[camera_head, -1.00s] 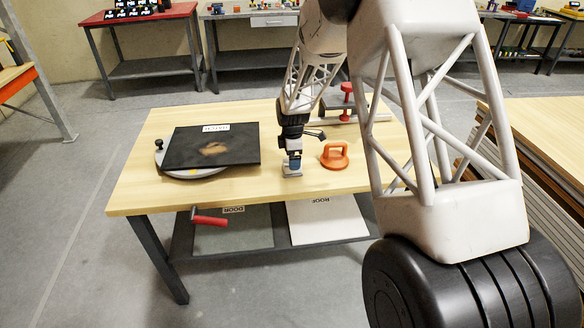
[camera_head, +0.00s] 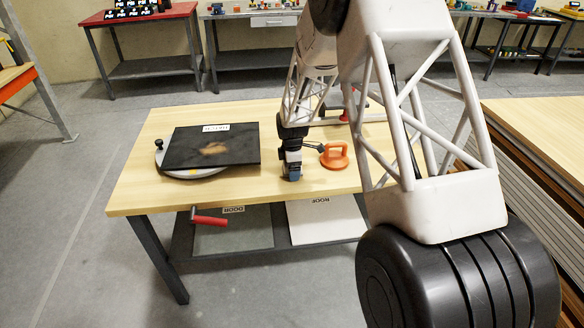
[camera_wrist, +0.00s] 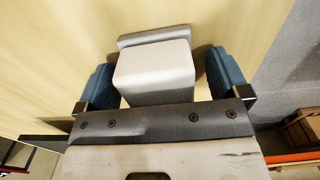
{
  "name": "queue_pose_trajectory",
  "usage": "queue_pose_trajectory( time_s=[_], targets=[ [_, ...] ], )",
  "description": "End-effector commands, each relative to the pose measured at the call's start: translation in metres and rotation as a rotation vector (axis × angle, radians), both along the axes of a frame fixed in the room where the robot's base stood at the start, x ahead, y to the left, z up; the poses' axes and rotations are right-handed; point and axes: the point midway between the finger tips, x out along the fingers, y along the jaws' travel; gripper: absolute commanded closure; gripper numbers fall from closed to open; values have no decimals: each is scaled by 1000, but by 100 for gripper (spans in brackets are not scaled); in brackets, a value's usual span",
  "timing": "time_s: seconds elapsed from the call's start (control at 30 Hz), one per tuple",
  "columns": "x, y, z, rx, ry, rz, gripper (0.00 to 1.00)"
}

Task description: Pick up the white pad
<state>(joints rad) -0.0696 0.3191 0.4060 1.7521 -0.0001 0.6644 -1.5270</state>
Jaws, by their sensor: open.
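The white pad (camera_wrist: 155,74), a pale block with a grey strip along its far edge, lies on the wooden workbench in the wrist view. My gripper (camera_wrist: 163,80) is open around it, one blue finger on the left and one on the right. A gap shows beside the pad on the right, and a narrow one on the left. In the head view my gripper (camera_head: 291,174) points down at the bench near its middle and hides most or all of the pad.
On the workbench (camera_head: 150,196), a black panel (camera_head: 190,149) rests on a round grey turntable (camera_head: 190,174) to the left.

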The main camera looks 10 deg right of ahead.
Motion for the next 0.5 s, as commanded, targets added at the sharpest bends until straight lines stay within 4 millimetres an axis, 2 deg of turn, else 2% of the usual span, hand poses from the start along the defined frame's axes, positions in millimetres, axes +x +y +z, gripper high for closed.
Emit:
queue_pose_trajectory(
  time_s=[0.1, 0.43, 0.5],
  targets=[
    [0, 0, 0, 0, 0, 0, 6],
    [0, 0, 0, 0, 0, 0, 57],
    [0, 0, 0, 0, 0, 0, 60]
  ],
)
